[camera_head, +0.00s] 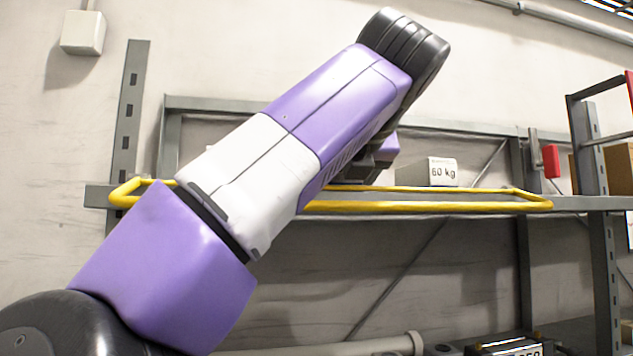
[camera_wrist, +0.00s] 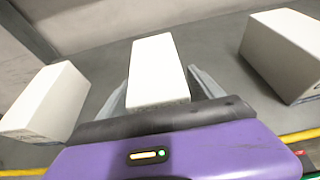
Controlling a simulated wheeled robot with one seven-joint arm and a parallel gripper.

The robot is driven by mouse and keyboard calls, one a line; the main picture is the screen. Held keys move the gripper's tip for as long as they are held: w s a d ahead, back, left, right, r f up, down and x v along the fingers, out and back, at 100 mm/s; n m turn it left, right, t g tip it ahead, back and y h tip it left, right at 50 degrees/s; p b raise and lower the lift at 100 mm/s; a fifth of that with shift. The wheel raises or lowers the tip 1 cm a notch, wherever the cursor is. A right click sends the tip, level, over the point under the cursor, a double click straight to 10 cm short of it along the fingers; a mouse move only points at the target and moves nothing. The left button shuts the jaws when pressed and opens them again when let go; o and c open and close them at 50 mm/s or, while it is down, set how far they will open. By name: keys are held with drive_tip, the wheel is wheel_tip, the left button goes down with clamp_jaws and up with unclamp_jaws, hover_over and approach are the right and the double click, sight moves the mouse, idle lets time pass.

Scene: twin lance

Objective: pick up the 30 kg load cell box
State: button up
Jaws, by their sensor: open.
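In the wrist view three plain white boxes stand on a grey shelf: a middle box (camera_wrist: 157,72), a left box (camera_wrist: 45,100) and a right box (camera_wrist: 284,52). My gripper (camera_wrist: 158,77) is open, with one finger on each side of the middle box. I cannot tell whether the fingers touch it. No label is readable in the wrist view, so I cannot confirm which is the 30 kg box. In the head view a white box marked "60 kg" (camera_head: 441,172) stands on the shelf, right of my arm. My arm hides the shelf further left.
A yellow rail (camera_head: 430,206) runs along the front of the shelf (camera_head: 585,203). Grey uprights (camera_head: 130,110) stand at the sides. A red object (camera_head: 551,161) is on the right post. Dark equipment (camera_head: 505,346) sits lower down. The wall is behind the rack.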

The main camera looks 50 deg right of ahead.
drive_tip(key=shift+d, duration=0.1)
drive_tip(key=shift+c, duration=0.5)
clamp_jaws()
drive_tip(key=shift+r, duration=0.1)
drive_tip(key=shift+r, duration=0.1)
